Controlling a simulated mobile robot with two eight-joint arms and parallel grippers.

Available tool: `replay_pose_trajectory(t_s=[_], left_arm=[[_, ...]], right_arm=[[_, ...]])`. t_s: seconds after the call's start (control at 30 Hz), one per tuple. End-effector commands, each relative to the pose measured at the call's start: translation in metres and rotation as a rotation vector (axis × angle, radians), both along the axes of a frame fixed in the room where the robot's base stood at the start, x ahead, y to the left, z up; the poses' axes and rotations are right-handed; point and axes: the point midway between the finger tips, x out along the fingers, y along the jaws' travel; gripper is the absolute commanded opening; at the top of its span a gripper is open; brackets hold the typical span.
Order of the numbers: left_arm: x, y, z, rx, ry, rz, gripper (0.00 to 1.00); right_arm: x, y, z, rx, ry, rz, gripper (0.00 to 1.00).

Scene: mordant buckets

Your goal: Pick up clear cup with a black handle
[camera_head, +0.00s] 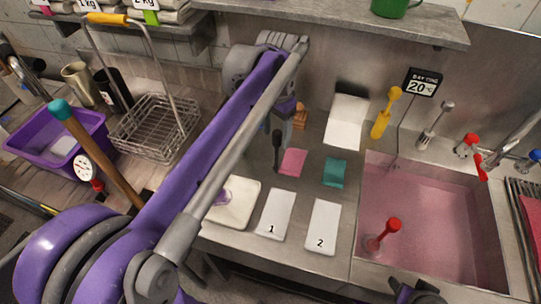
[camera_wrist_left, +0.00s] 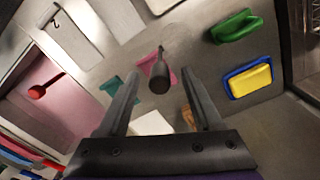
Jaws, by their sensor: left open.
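The black handle (camera_head: 277,149) of the clear cup stands up from the counter near the pink cloth, just right of my left forearm in the head view. In the left wrist view the handle (camera_wrist_left: 160,77) points toward the camera, between the two fingers. The clear cup body is hard to make out. My left gripper (camera_wrist_left: 160,74) is open, with a finger on each side of the handle and visible gaps. In the head view my left arm partly hides this gripper. A dark part of my right gripper (camera_head: 418,292) shows at the bottom edge; its jaw is unclear.
The pink cloth (camera_head: 292,162) and teal cloth (camera_head: 335,173) lie close by, with white cards 1 (camera_head: 276,214) and 2 (camera_head: 322,227) in front. A pink-filled sink (camera_head: 435,210) is at right. A wire basket (camera_head: 155,127) and purple tub (camera_head: 57,147) are at left.

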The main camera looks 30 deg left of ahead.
Motion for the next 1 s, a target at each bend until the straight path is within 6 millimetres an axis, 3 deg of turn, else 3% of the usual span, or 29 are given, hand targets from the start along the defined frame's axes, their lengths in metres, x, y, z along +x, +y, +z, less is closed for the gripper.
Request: replay_pose_trajectory(t_s=[0.27, 0.53, 0.83, 1.0], left_arm=[[0.000, 0.000, -0.025, 0.000, -0.001, 0.000, 0.67], [0.001, 0.000, -0.064, 0.001, -0.001, 0.001, 0.67], [0.001, 0.000, -0.069, 0.001, -0.002, 0.001, 0.67], [0.001, 0.000, -0.069, 0.001, -0.002, 0.001, 0.38]], right_arm=[[0.000, 0.000, -0.001, 0.000, 0.001, 0.000, 0.61], [0.000, 0.000, -0.001, 0.000, 0.001, 0.000, 0.61], [0.000, 0.000, -0.001, 0.000, 0.001, 0.000, 0.61], [0.000, 0.000, -0.001, 0.000, 0.001, 0.000, 0.61]])
